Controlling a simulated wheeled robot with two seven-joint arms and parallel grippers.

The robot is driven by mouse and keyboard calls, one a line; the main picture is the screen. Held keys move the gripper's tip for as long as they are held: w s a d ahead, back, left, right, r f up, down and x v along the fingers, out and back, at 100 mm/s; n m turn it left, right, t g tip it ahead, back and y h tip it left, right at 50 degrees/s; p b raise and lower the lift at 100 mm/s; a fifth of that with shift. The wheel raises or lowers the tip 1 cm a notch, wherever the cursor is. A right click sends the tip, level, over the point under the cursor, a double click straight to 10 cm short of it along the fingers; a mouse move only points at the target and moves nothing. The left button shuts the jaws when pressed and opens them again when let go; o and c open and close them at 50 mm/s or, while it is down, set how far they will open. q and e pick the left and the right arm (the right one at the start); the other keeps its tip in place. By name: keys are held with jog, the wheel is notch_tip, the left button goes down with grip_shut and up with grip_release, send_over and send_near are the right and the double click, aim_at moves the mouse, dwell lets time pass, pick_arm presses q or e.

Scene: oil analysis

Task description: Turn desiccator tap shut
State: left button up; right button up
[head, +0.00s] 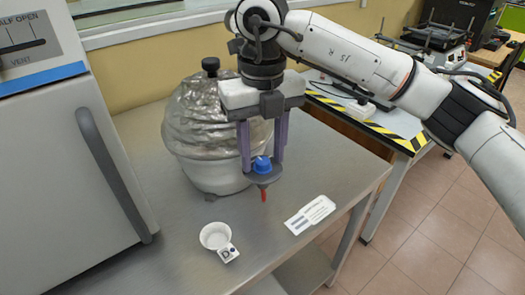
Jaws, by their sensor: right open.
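The desiccator (200,130) stands on the steel bench, with a cloudy domed lid, a dark knob (210,66) on top and a pale lower bowl. What looks like its tap, a blue cap (262,165) with a red pointed part (263,194) hanging downward, shows at its front right. My right gripper (263,158) points down from above, its two purple-grey fingers open on either side of the blue cap. I cannot tell whether the fingers touch it. The gripper hides the right side of the desiccator. My left gripper is out of view.
A small white dish (215,235) and a tag marked D (228,253) sit in front of the desiccator. A white printed card (310,214) lies near the bench's right edge. A grey cabinet (60,180) with a long handle stands at left. The front bench is mostly clear.

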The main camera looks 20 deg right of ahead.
aim_at(262, 161)
notch_tip(262, 161, up, 10)
dwell(0.4)
dwell(0.3)
